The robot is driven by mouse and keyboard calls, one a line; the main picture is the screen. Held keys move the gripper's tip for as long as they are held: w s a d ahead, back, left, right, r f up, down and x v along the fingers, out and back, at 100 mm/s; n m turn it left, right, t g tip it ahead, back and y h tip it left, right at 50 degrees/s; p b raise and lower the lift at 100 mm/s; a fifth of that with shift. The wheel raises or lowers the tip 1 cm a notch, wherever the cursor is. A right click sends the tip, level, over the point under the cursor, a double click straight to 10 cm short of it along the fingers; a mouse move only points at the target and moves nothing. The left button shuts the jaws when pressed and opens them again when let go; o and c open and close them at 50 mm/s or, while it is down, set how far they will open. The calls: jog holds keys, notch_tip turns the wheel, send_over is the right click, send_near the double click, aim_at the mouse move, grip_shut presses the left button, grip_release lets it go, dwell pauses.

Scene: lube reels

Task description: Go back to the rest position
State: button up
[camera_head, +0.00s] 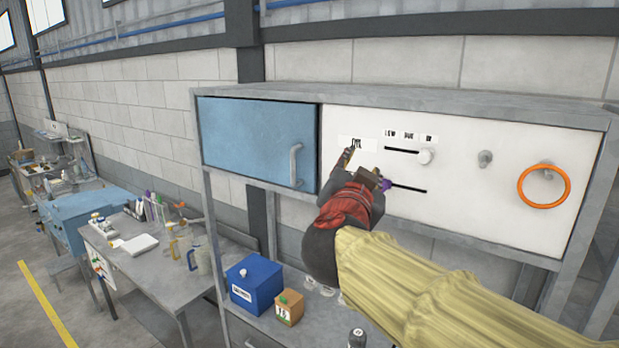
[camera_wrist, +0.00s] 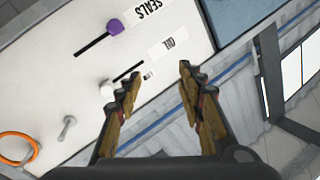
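My gripper (camera_head: 366,170) is in front of the white panel (camera_head: 455,190), with its fingers spread. In the wrist view my gripper (camera_wrist: 155,78) is open, with nothing between the fingertips. A white knob (camera_head: 426,157) is at the right end of the upper slot. A purple knob (camera_head: 386,184) is at the left end of the lower slot, close beside my gripper in the head view. In the wrist view the purple knob (camera_wrist: 114,27) and white knob (camera_wrist: 105,88) are apart from the fingers. My forearm hides part of the shelf below the panel.
A closed blue door (camera_head: 255,145) is left of the panel. An orange ring (camera_head: 545,205) hangs on the panel's right, beside a bare peg (camera_head: 485,158). Below are a blue box (camera_head: 255,283), a small brown box (camera_head: 289,308) and a bottle (camera_head: 356,338). Cluttered tables stand left.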

jog(key=a+f+n+y, duration=0.45)
jog(key=a+y, duration=0.25)
jog(key=a, duration=0.2)
jog(key=s+a+f+n+g+y+b, duration=0.25)
jog(key=s+f, duration=0.25)
jog(key=f, duration=0.4)
jog(key=s+a+f+n+g+y+b, duration=0.2)
jog(key=s+a+f+n+g+b, duration=0.15)
jog(key=s+f, duration=0.45)
jog(key=s+d+f+g+h+b, duration=0.2)
jog(key=s+d+f+b, duration=0.3)
jog(key=f, duration=0.6)
jog(key=s+d+f+m+g+h+b, duration=0.1)
jog(key=s+d+f+g+h+b, duration=0.1)
jog(key=s+d+f+b, duration=0.4)
jog(key=s+d+f+g+h+b, duration=0.2)
jog(key=s+d+f+b, duration=0.3)
jog(key=d+f, duration=0.6)
notch_tip(320, 180, down, 6)
jog(key=shift+s+f+m+b, duration=0.25)
jog(key=shift+s+m+b, duration=0.1)
jog(key=shift+s, duration=0.3)
